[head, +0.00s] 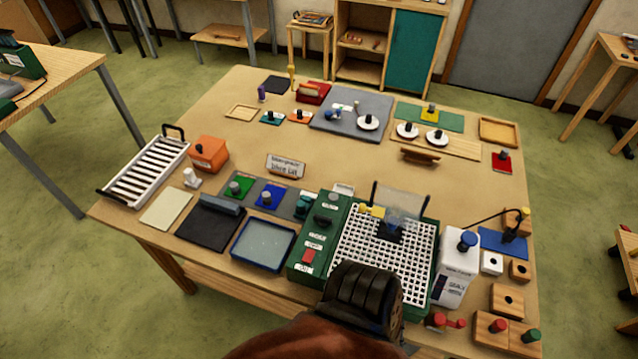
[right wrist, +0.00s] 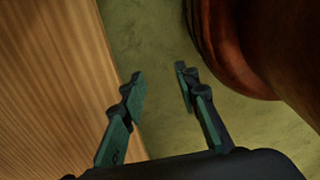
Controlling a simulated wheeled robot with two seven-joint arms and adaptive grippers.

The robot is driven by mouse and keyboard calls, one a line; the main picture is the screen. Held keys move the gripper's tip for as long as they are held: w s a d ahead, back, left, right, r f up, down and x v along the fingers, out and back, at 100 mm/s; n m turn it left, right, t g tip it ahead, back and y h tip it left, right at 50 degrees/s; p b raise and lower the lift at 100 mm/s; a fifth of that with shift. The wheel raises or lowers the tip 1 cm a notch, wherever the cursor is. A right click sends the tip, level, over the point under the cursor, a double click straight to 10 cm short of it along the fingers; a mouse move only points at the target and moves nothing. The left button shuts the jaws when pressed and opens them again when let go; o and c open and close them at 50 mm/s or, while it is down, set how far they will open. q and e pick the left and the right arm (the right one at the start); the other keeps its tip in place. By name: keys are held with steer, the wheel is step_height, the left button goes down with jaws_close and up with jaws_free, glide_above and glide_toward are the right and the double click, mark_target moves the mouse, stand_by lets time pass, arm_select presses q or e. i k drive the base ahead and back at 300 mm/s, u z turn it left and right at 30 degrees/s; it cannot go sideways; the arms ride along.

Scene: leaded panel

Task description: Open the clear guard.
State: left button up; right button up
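The clear guard (head: 404,221) is a small bluish see-through piece over the dark middle of the white grid (head: 360,250), on the green machine (head: 318,240) at the table's front. Its exact tilt is too small to tell. A pale upright panel (head: 402,199) with dark posts stands behind it. One of my arms, brown with a black joint, comes up from the bottom in front of the grid and covers its front edge. No fingers show in the head view. My right gripper (right wrist: 158,82) is open and empty in the right wrist view, above floor, beside a wooden surface.
A red switch (head: 308,257) is on the machine's green left part. A blue tray (head: 264,246) lies to the left. The tabletop (head: 350,160) behind the machine is partly clear.

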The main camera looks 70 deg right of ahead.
mark_target(377, 211)
steer(key=i, duration=0.8)
steer(key=z, duration=3.3)
steer(key=k, duration=0.9)
steer(key=u, duration=0.8)
